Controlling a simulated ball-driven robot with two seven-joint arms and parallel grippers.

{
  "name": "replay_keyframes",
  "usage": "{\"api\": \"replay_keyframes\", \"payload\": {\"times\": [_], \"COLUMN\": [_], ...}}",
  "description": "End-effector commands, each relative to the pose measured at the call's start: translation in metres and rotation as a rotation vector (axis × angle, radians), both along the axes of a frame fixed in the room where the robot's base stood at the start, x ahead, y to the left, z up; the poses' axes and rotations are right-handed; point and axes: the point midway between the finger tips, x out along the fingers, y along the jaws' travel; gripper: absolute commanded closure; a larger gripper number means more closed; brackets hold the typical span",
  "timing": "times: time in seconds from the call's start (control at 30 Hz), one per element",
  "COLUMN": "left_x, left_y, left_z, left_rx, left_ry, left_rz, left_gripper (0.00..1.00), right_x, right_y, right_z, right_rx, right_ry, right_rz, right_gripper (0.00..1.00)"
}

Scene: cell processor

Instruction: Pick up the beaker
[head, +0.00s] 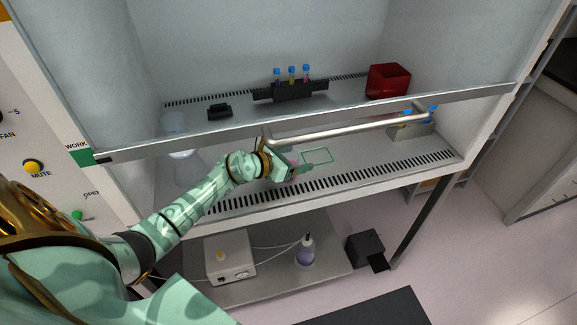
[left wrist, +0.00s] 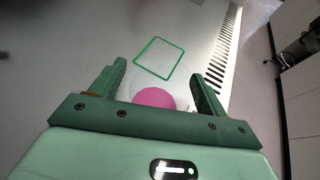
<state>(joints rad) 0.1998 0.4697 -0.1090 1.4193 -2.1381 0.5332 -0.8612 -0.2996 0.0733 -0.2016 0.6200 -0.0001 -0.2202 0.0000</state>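The beaker with pink contents (left wrist: 153,98) sits between the two fingers of my left gripper (left wrist: 160,86) in the left wrist view. Its clear glass wall is faint there. In the head view only a little pink (head: 293,163) shows, as my left gripper (head: 308,160) hides most of it. The left gripper is open, with its fingers spread on either side of the beaker. I cannot tell whether either finger touches the glass. My right gripper is in neither view.
A green square outline (head: 332,151) marks the cabinet floor just past the gripper. The raised glass sash has a metal handle (head: 350,129) above. A clear flask (head: 186,168) stands at left; a black tube rack (head: 292,91) and red bin (head: 388,80) stand behind.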

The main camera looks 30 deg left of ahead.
Motion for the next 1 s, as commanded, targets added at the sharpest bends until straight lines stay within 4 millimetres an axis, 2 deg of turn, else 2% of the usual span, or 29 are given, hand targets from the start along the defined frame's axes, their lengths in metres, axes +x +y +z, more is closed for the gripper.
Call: {"api": "replay_keyframes", "payload": {"times": [0.03,0.17,0.57,0.87,1.0], "left_x": [0.000,0.000,0.000,0.000,-0.028], "left_y": [0.000,0.000,0.000,0.000,0.010], "left_z": [0.000,0.000,0.005,0.042,0.035], "left_rx": [0.000,0.000,0.000,0.001,0.003], "left_ry": [0.000,0.000,-0.001,-0.003,0.003], "left_rz": [0.000,0.000,0.000,-0.001,-0.001], "left_gripper": [0.38,0.74,0.73,0.73,0.73], "right_x": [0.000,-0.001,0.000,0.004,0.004], "right_y": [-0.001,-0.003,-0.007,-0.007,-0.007], "right_z": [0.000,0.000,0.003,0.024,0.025], "right_rx": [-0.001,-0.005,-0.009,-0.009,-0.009], "right_ry": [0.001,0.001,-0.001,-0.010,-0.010], "right_rz": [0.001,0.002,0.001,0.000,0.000], "right_gripper": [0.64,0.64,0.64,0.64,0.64]}}
